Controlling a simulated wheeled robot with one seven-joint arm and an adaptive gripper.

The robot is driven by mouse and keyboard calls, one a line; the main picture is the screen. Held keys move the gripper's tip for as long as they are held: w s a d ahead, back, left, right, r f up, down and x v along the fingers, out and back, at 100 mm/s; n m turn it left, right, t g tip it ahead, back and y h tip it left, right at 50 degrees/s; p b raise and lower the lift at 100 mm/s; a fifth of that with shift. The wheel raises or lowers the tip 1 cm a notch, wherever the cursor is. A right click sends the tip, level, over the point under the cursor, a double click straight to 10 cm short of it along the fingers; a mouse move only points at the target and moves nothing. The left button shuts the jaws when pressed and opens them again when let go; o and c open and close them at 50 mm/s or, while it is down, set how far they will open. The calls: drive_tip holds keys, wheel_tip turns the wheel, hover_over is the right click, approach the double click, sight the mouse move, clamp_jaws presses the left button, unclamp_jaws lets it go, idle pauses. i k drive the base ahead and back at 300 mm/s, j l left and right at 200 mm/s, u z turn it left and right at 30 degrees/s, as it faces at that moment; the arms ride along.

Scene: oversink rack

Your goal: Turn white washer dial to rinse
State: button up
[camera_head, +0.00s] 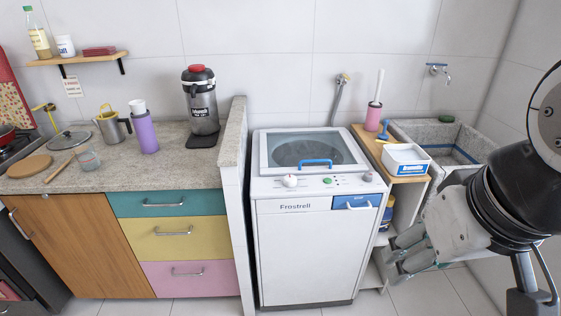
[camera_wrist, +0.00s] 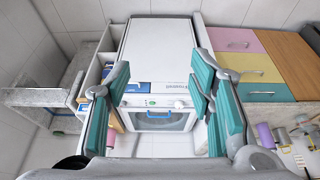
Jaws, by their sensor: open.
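The white washer (camera_head: 304,245) stands in the middle of the head view, lid shut. Its white round dial (camera_head: 290,181) is on the left of the top control panel; its pointer setting and the rinse mark are too small to read. A green button and a pink knob sit further right. The washer also shows upside down in the wrist view (camera_wrist: 158,50), with the white dial (camera_wrist: 179,104) between the fingers in the picture. My gripper (camera_head: 405,254) is open and empty, right of and apart from the washer. Its spread teal-padded fingers frame the wrist view (camera_wrist: 158,82).
A blue lid handle (camera_head: 315,162) rises behind the panel. A narrow shelf (camera_head: 409,180) with a white box (camera_head: 406,159) stands right of the washer, beside a stone sink (camera_head: 450,140). A tiled partition (camera_head: 233,150) and counter (camera_head: 150,180) border the left.

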sight(290, 181)
drive_tip(key=i+l, duration=0.2)
drive_tip(key=i, duration=0.2)
drive_tip(key=i+l, duration=0.45)
drive_tip(key=i, duration=0.3)
drive_tip(key=u, duration=0.05)
